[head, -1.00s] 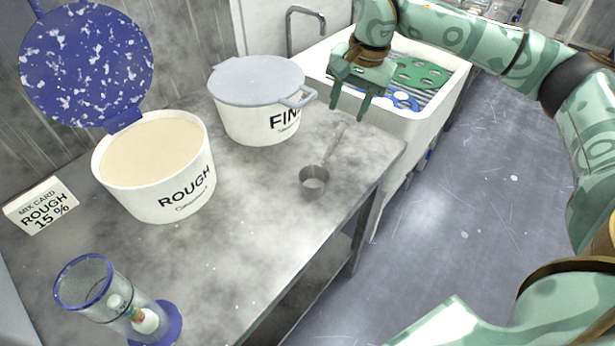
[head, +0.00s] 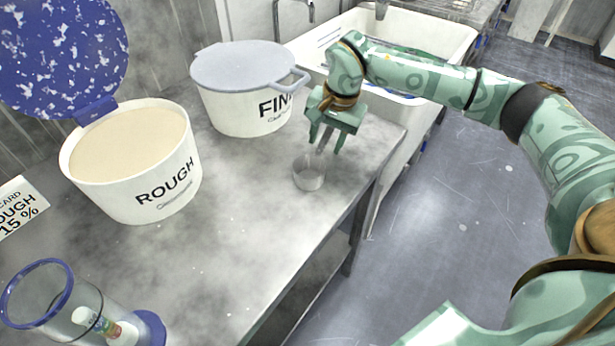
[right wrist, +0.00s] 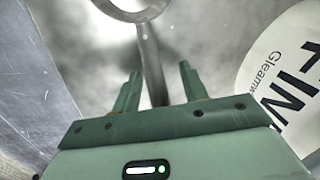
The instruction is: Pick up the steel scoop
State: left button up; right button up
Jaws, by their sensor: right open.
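The steel scoop (head: 308,174) lies on the grey bench near its right edge, its cup toward me and its handle running back toward the sink. My right gripper (head: 326,144) is open over the handle, with a finger on each side of it in the picture. In the right wrist view the scoop's handle (right wrist: 151,65) runs between the two open fingertips (right wrist: 159,75), and the cup is partly cut off at the top. I cannot tell how far the fingers are above the handle. My left gripper is not in view.
The lidded FINE tub (head: 245,95) stands close behind and left of my right gripper. The open ROUGH tub (head: 140,185) is further left. A clear cylinder with a blue base (head: 150,328) is at front left. The white sink (head: 440,60) adjoins the bench at the back.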

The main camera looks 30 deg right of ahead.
jog(key=shift+r, duration=0.15)
grip_shut()
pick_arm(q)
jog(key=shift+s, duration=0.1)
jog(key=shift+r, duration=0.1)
